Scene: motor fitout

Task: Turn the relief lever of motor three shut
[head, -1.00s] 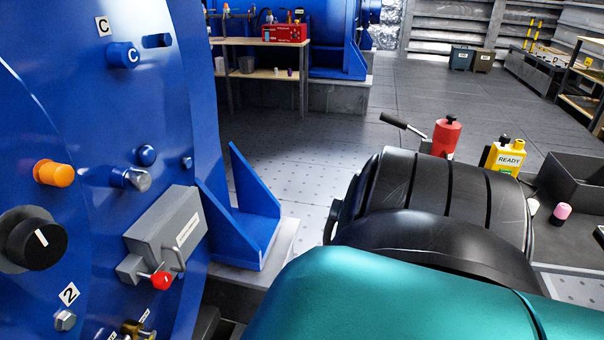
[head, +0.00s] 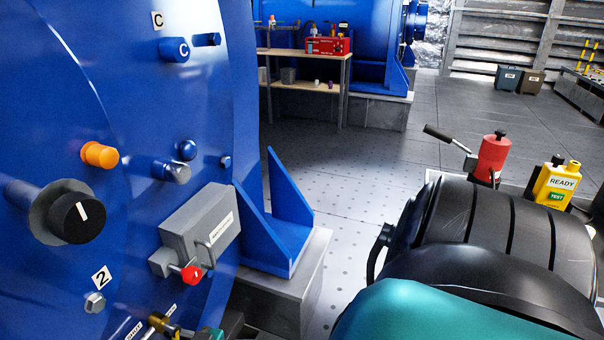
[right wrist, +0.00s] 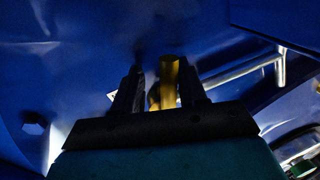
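In the right wrist view a brass piece (right wrist: 169,82) stands between the two dark fingers of my right gripper (right wrist: 163,88). The fingers are apart, with a visible gap on the left of the brass piece. A silver bar (right wrist: 245,78) lies behind and to the right. In the head view the right gripper's fingertips are not clearly visible. My left gripper is out of view.
A grey box (head: 200,226) with a red-knobbed lever (head: 192,273) projects from the motor face above the brass fitting. A black dial (head: 78,218) and orange button (head: 100,155) are further left. A blue bracket (head: 280,235) stands right. Open floor lies beyond.

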